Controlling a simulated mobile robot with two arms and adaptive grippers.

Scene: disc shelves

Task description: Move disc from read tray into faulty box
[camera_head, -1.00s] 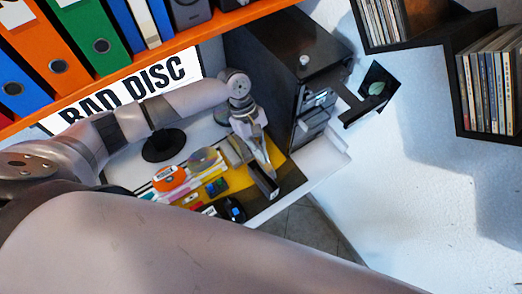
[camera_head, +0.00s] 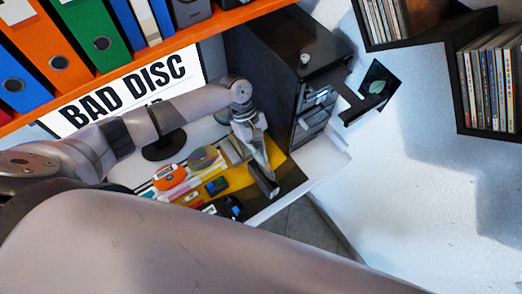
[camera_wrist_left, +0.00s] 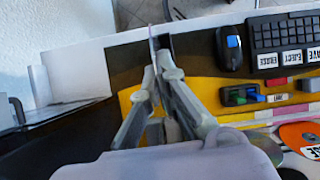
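A black tray (camera_head: 352,115) juts from the dark tower at the right. A pale greenish disc-like round (camera_head: 376,87) shows at its outer end, small and partly shaded. My left gripper (camera_head: 266,182) points down over the desk, left of the tray and apart from it. My right gripper is out of view. I cannot identify a faulty box in these views.
The dark tower (camera_head: 318,50) stands behind the gripper. A screen (camera_head: 125,88) reads "BAD DISC". A disc (camera_head: 203,157) and an orange labelled item (camera_head: 170,176) lie on the desk. A keyboard (camera_wrist_left: 285,32) and mouse (camera_wrist_left: 230,48) are nearby. Orange shelf (camera_head: 190,40) above.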

